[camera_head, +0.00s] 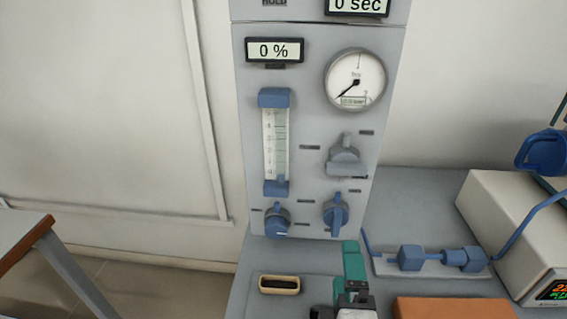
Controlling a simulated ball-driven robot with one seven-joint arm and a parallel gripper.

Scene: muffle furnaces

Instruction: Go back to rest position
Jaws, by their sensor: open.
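What appears to be my gripper (353,288) shows at the bottom edge, right of centre. I see a teal upright part, a black part and a white part below it. It is in front of the grey instrument panel's foot, and most of it is cut off by the frame. I see nothing held in it. The rest of my arm is out of view.
The grey panel (310,150) carries a gauge (355,79), a flow tube (275,142) and blue knobs. A tan-rimmed slot (279,284), blue fittings (410,258), an orange-brown block (450,308) and a beige device (510,225) are nearby. A table corner (50,245) is left.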

